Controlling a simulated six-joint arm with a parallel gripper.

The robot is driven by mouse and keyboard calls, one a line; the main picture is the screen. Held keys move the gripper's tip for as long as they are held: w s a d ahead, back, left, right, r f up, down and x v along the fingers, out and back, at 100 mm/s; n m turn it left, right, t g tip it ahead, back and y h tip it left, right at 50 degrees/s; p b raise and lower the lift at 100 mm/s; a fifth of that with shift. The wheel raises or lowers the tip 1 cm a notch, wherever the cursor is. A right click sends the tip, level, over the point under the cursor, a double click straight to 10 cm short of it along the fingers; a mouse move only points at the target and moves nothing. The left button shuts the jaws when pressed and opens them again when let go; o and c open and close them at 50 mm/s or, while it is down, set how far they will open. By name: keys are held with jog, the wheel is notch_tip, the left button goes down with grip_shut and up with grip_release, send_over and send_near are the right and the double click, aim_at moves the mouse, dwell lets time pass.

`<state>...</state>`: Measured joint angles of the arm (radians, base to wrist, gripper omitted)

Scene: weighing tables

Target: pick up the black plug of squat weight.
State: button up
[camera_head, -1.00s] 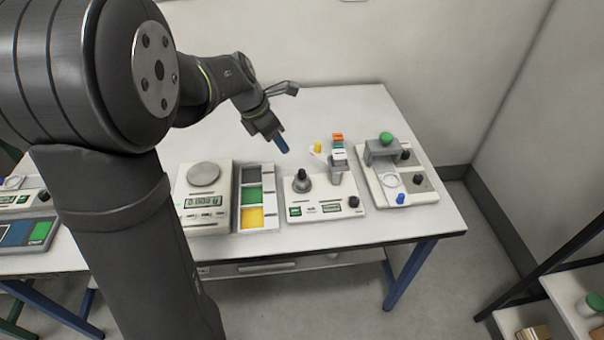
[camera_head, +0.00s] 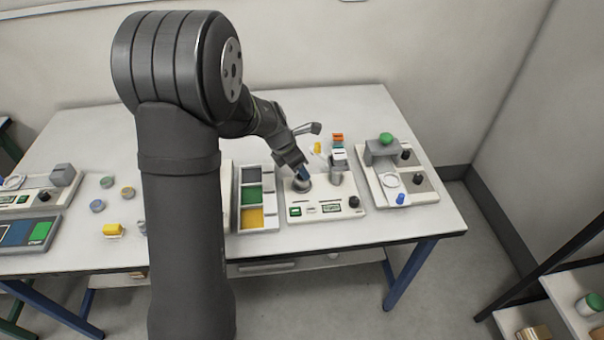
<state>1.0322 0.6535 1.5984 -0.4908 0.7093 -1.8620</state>
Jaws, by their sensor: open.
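The squat grey weight (camera_head: 300,187) stands on the left part of a white instrument (camera_head: 328,208) with a green display. Its black plug on top is mostly hidden behind my gripper. My gripper (camera_head: 304,175), with a blue fingertip showing, points down right at the top of the weight. It is open. I cannot tell whether its fingers are around the plug or touching it.
A tray with grey, green and yellow compartments (camera_head: 238,195) is to the left. Another instrument with a green knob (camera_head: 386,138) is to the right.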

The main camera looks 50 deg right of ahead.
jog(key=shift+d+f, duration=0.2)
jog(key=shift+f, duration=0.3)
grip_shut()
